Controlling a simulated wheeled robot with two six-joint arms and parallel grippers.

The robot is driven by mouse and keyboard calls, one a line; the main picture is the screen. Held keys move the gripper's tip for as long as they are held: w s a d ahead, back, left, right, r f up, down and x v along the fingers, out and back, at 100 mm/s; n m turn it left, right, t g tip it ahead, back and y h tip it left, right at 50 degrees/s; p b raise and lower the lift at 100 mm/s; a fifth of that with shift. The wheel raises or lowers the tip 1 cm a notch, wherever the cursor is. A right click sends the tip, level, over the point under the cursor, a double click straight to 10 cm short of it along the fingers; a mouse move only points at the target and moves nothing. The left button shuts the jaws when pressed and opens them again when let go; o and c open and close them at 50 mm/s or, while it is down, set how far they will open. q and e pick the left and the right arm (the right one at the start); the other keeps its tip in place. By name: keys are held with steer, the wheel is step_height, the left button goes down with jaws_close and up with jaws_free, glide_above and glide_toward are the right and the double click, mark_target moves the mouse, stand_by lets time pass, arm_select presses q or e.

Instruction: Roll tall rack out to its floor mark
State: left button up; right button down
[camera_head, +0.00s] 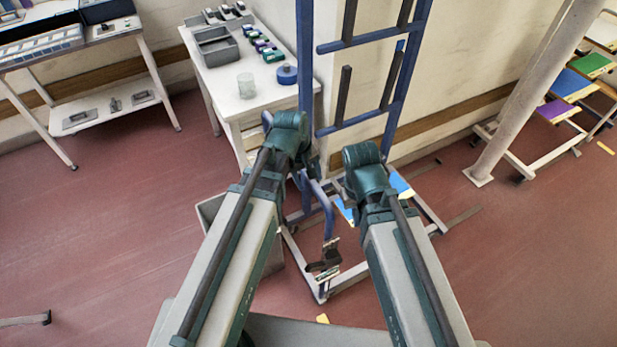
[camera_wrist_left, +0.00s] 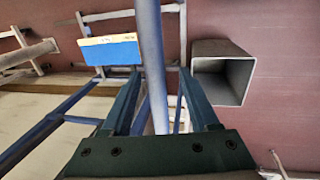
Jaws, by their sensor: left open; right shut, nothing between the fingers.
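The tall rack (camera_head: 393,95) has blue uprights and crossbars and a low white base frame (camera_head: 430,215). It stands near the wall, and my arms cover part of it. A blue panel lies low in the rack; it shows in the left wrist view (camera_wrist_left: 110,50). My left gripper (camera_wrist_left: 157,70) is open, with a blue-grey pole (camera_wrist_left: 150,30) between its fingers; contact cannot be told. In the head view both my grippers are hidden behind my arms. A small yellow mark (camera_head: 322,318) lies on the floor before the rack.
A grey bin (camera_head: 210,208) stands left of the rack, also in the left wrist view (camera_wrist_left: 245,78). A white table (camera_head: 228,82) stands behind it. A pillar (camera_head: 530,90) and a low rack with coloured panels (camera_head: 565,84) are at right. Open red floor lies both sides.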

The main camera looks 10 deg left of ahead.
arm_select(q)
steer(key=shift+r, duration=0.1)
step_height(320, 180, up, 13)
steer(key=s+a+p, duration=0.1)
steer(key=a+p, duration=0.1)
steer(key=p, duration=1.1)
steer(key=shift+s+r+p, duration=0.2)
steer(key=shift+s+p, duration=0.1)
steer(key=shift+a, duration=0.1)
steer(key=s+d+f+m+g+y+b, duration=0.1)
steer(key=s+d+f+m+y+b, duration=0.2)
steer(key=s+f+m+b, duration=0.6)
step_height(320, 180, down, 3)
steer(key=shift+d+r+m+b, duration=0.2)
steer(key=shift+d+m+b, duration=0.5)
steer(key=shift+m+b, duration=0.4)
